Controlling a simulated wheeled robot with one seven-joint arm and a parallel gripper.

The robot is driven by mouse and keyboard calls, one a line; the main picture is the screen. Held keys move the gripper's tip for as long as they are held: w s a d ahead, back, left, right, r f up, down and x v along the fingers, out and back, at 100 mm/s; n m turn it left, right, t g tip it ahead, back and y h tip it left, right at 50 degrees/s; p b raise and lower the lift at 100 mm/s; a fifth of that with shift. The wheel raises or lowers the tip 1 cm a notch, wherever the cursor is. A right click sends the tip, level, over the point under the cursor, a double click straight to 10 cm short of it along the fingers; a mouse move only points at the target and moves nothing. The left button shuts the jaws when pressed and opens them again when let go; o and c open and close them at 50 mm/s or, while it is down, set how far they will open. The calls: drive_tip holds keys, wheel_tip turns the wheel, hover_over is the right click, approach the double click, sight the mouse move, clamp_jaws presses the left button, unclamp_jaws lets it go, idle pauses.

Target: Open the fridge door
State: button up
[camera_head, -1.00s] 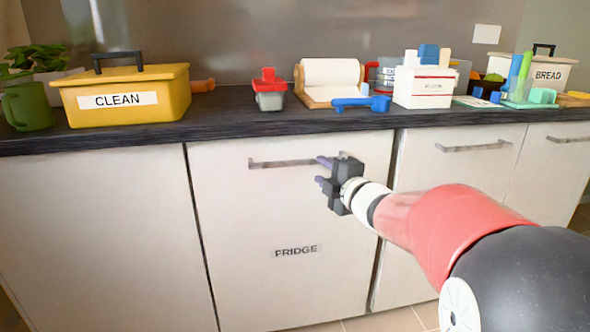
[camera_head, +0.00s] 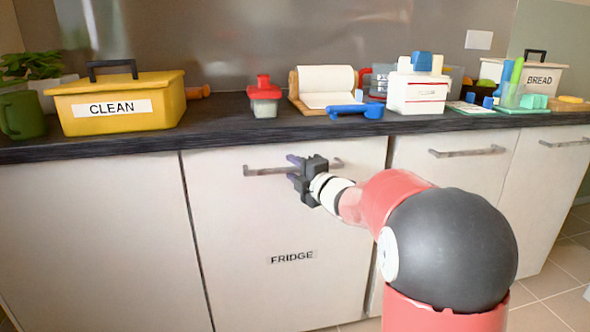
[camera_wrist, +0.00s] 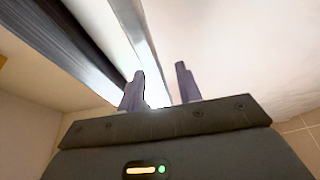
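The fridge door (camera_head: 235,220) is a white cabinet front labelled "FRIDGE", and it looks shut and flush with its neighbours. Its grey horizontal bar handle (camera_head: 265,171) runs near the top, partly hidden behind my gripper. My gripper (camera_head: 293,168) is at the handle, right of its middle, with one finger above the other. In the wrist view, the fingers of my gripper (camera_wrist: 160,88) stand apart, and the handle (camera_wrist: 138,40) runs down towards the gap between them, close to the left finger. I cannot tell whether they touch it.
The dark countertop (camera_head: 220,133) overhangs just above the handle. It carries a yellow "CLEAN" box (camera_head: 125,103), a red-lidded container (camera_head: 264,98), a paper roll (camera_head: 325,85), a blue item (camera_head: 355,110) and a white box (camera_head: 416,92). Other cabinet doors flank the fridge.

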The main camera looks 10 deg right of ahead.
clamp_jaws()
